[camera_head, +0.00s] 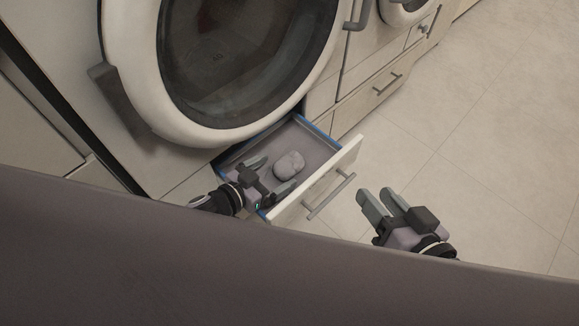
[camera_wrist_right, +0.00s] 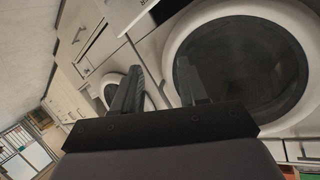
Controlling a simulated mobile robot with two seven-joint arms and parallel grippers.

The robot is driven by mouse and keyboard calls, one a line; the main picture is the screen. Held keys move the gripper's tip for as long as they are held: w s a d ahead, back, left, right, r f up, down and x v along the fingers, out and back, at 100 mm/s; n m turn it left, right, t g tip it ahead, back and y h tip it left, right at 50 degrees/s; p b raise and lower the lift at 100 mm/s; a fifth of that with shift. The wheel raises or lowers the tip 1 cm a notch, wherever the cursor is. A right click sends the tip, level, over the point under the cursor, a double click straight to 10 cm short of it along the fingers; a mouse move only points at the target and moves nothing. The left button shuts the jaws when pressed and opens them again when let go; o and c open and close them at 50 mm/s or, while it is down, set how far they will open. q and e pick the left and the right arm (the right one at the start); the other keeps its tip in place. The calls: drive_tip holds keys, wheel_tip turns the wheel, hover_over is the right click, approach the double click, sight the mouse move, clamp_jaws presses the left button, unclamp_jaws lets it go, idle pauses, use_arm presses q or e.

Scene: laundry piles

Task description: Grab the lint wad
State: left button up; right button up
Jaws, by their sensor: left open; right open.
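The lint wad (camera_head: 289,165) is a small grey rounded lump lying in the open drawer (camera_head: 318,142) below the washing machine. My left gripper (camera_head: 276,172) is open over the drawer, just left of the wad and close to it. I cannot tell whether a finger touches the wad. My right gripper (camera_head: 379,199) is open and empty over the floor, right of the drawer front. Its fingers also show in the right wrist view (camera_wrist_right: 163,95), with nothing between them. The wad does not show in that view.
The washing machine's round door (camera_head: 225,60) stands right above the drawer. The drawer's front panel has a bar handle (camera_head: 330,196), between my two grippers. More cabinet drawers (camera_head: 375,95) stand at the upper right. The tiled floor (camera_head: 480,150) at right is clear.

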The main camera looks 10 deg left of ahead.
sight(278, 171)
use_arm(q)
drive_tip(key=b+x, duration=0.1)
drive_tip(key=x, duration=0.2)
drive_tip(key=shift+w+d+f, duration=0.1)
drive_tip(key=shift+w+d, duration=0.05)
drive_tip(key=c, duration=1.1)
